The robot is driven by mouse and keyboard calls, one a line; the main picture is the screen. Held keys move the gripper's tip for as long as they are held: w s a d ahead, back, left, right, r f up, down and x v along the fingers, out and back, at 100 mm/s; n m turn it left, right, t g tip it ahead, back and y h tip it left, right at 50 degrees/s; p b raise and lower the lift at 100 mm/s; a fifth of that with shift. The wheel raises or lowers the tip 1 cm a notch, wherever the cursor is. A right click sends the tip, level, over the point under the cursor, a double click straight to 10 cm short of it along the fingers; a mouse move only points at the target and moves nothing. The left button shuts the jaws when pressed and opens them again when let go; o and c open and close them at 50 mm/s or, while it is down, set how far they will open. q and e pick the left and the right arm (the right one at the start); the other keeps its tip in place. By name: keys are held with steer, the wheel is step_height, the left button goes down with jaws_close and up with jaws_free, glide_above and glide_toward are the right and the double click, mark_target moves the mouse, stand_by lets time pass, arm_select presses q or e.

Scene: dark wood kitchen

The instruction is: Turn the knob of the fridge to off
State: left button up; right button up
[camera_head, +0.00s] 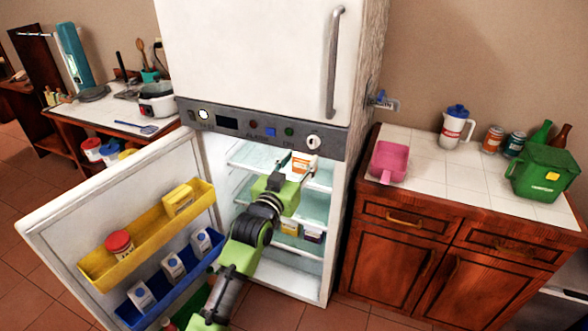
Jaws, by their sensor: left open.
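The white fridge (250,65) stands in the middle, its lower door (60,225) swung open to the left. A grey control panel (265,128) runs between the upper door and the open lower compartment. A round white knob (313,141) sits at the panel's right end, and another round white control (204,114) at its left end. My left gripper (294,168) is open in front of the open compartment, just below and left of the right-end knob in the picture. It appears apart from that knob. My right gripper is not in view.
The open door carries a yellow shelf (150,235) and a blue shelf (160,290) with containers. An orange-and-white container (303,163) shows behind my gripper. A wooden cabinet (440,240) with a tiled top stands right. A counter (110,115) with utensils stands left.

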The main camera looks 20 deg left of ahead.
arm_select(q)
steer(key=s, duration=0.3)
steer(key=shift+s+a, duration=0.1)
steer(key=shift+s, duration=0.3)
